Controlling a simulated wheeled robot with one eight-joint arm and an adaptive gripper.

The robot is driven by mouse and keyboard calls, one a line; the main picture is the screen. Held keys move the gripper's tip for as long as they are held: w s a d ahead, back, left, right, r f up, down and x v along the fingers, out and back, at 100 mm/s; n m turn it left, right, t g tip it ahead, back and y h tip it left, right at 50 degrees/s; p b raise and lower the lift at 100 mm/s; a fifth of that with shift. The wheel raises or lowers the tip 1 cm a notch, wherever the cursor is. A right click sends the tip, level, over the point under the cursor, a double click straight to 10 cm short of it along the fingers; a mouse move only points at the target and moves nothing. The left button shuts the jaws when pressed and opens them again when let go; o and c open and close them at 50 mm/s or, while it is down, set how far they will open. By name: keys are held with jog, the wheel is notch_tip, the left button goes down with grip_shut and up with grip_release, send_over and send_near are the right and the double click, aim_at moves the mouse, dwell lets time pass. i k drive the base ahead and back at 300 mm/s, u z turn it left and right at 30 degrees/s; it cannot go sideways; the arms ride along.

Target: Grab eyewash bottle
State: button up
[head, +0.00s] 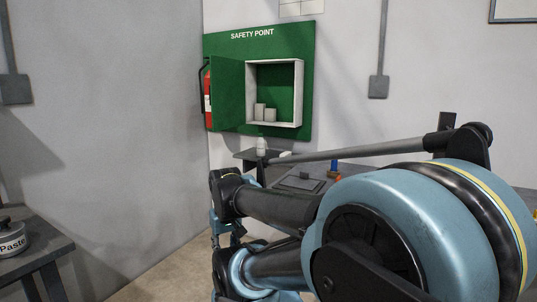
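My arm fills the lower right and covers part of the bench. I cannot make out my gripper's fingers, and nothing shows it touching the bottle.
A red extinguisher (207,92) hangs behind the green cabinet door (228,95). A dark flat tray (301,184) and a blue and orange item (334,171) lie on the bench. A paste tin (12,238) sits on the left table (38,262). Floor shows between.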

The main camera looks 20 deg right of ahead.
aim_at(261, 142)
jog(key=k, duration=0.95)
jog(key=z, duration=0.6)
jog(key=i, duration=1)
jog(key=u, duration=0.05)
